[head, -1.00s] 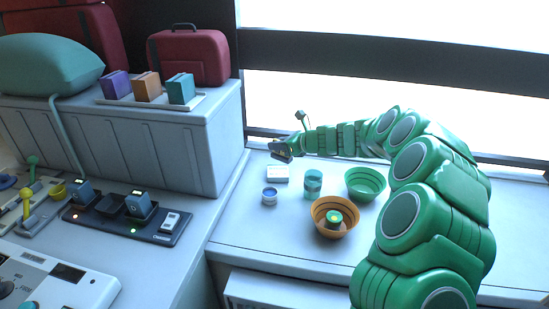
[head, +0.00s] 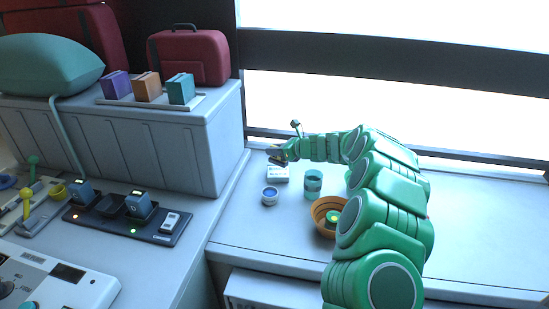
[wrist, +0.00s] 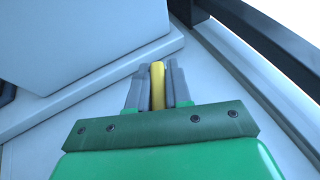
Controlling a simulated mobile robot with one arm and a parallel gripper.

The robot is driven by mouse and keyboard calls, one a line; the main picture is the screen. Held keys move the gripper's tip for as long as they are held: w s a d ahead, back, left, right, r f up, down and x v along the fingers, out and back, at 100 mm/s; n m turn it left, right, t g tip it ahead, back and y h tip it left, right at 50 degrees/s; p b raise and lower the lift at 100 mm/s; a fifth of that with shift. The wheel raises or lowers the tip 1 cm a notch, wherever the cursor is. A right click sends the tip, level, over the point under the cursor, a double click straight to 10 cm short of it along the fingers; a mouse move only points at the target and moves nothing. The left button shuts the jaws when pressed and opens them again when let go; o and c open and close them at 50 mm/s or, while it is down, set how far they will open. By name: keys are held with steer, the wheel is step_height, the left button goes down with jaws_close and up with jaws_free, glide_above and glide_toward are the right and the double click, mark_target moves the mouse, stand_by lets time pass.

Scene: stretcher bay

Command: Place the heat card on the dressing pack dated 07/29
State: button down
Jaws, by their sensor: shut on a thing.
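My gripper (head: 276,157) is at the back left of the right-hand counter. It is shut on a thin yellow thing (wrist: 157,86), which shows edge-on between the two grey fingers in the wrist view. It may be the heat card; no marking on it can be read. A small white box (head: 277,174) lies on the counter just below the gripper in the head view. Purple (head: 116,86), orange (head: 147,88) and teal (head: 181,89) blocks stand on a tray on the grey cabinet. No date is legible, so I cannot tell which thing is the 07/29 pack.
A small round tin (head: 269,196), a teal jar (head: 313,184) and an orange bowl (head: 318,215) stand near the white box. The grey cabinet (head: 190,140) rises to the left. A dark charging tray (head: 165,236) is on the left counter. The counter's right end is clear.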

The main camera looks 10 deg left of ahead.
mark_target(272, 157)
steer(key=shift+w+f, duration=0.1)
steer(key=shift+f, duration=0.05)
step_height(272, 157, down, 3)
steer(key=shift+f, duration=0.15)
steer(key=c, duration=1.1)
jaws_free()
steer(key=shift+o, duration=0.2)
steer(key=shift+d+r, duration=0.35)
steer(key=shift+d, duration=0.15)
steer(key=v, duration=1)
steer(key=shift+s+d+r, duration=0.2)
steer(key=shift+s+d, duration=0.05)
